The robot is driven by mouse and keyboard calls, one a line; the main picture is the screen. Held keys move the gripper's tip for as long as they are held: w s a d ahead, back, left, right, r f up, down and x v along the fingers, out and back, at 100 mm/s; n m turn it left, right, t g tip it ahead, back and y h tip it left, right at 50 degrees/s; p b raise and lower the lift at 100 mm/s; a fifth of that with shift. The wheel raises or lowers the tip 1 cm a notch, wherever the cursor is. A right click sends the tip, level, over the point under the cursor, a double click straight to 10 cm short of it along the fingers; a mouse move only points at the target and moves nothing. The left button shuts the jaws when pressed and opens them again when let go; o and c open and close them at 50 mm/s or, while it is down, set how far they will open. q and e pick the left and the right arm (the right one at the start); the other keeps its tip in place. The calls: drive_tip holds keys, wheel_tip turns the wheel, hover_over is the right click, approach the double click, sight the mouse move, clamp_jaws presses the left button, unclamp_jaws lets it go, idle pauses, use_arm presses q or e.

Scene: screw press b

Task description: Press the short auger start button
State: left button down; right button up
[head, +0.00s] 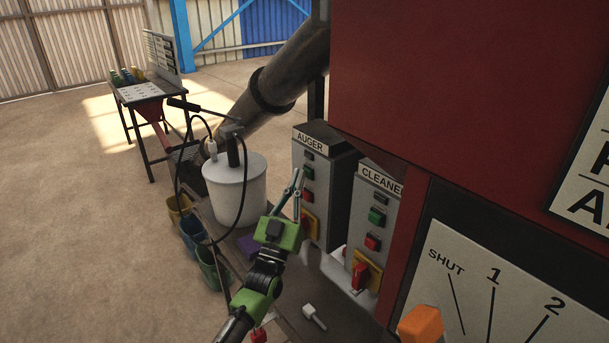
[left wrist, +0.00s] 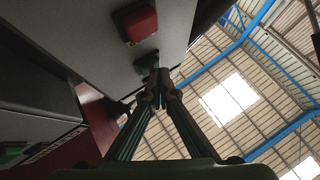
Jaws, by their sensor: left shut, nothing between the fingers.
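The auger box (head: 323,195) is a grey control box labelled AUGER in the head view. Its green button (head: 308,172) is high on the front face, under a small dark fitting and above a red button (head: 306,196). My left gripper (head: 298,173) is shut and empty, its fingers pointing up just left of the green button. In the left wrist view the shut fingertips (left wrist: 156,76) overlap the edge of the green button (left wrist: 147,60), with the red button (left wrist: 140,25) beyond. I cannot tell whether they touch it. My right gripper is not in view.
The CLEANER box (head: 374,225), with its own green and red buttons, stands close at right. A yellow-plated switch (head: 309,223) is low on the auger box. A white drum (head: 235,188) with a black cable stands left of my gripper. A red machine body (head: 450,80) fills the upper right.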

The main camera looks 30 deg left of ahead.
use_arm(q)
drive_tip(key=shift+w, duration=0.1)
idle(0.3)
drive_tip(key=shift+s+a+p, duration=0.25)
drive_tip(key=shift+s+p, duration=0.1)
drive_tip(key=shift+s, duration=0.45)
drive_tip(key=shift+s, duration=0.1)
drive_tip(key=s, duration=0.1)
drive_tip(key=s+a+p, duration=0.1)
drive_tip(key=s, duration=0.1)
drive_tip(key=s+a, duration=0.1)
drive_tip(key=shift+s+p, duration=0.2)
drive_tip(key=shift+p, duration=0.2)
idle(0.4)
